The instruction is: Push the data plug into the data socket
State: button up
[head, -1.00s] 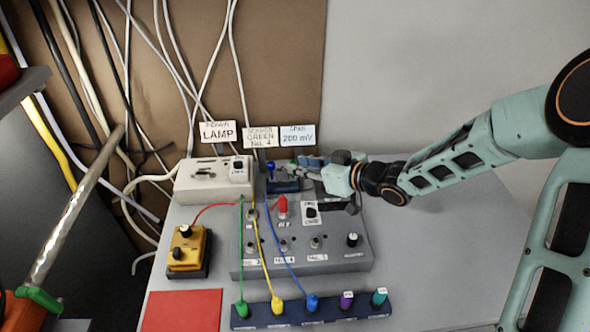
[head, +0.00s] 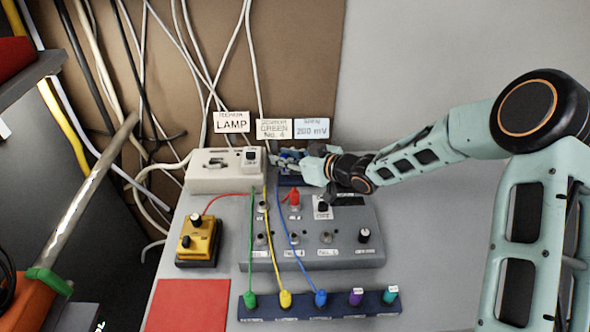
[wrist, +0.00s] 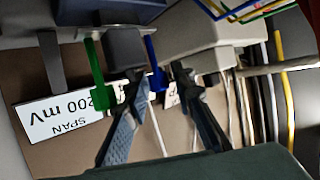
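My gripper (head: 280,160) is above the dark blue block (head: 290,182) behind the grey panel, close to the cream box's right end. In the wrist view its two fingers (wrist: 158,72) stand apart. A blue upright piece (wrist: 152,60) shows between the fingertips; I cannot tell whether either finger touches it. A dark grey block (wrist: 125,48) and a green upright piece (wrist: 95,75) are beside it. I cannot tell which of these is the data plug; the data socket is not identifiable, and my gripper hides much of the blue block in the head view.
The grey panel (head: 343,240) carries knobs, jacks and a red plug (head: 294,198). Coloured leads run to the front plug strip (head: 330,309). The cream box (head: 205,180), yellow box (head: 197,240) and red mat (head: 188,307) are left. Label cards (head: 311,128) stand behind.

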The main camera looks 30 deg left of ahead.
jog(key=shift+c, duration=0.2)
grip_shut()
jog(key=shift+w+a+r, duration=0.1)
jog(key=shift+r, duration=0.45)
notch_tip(320, 180, up, 3)
jog(key=shift+f+p, duration=0.2)
jog(key=shift+p, duration=0.15)
jog(key=s+d+r+p, duration=0.1)
jog(key=s+d+r, duration=0.4)
jog(key=s+r, duration=0.4)
jog(key=s, duration=0.4)
jog(key=shift+d+r, duration=0.15)
jog(key=shift+s, duration=0.1)
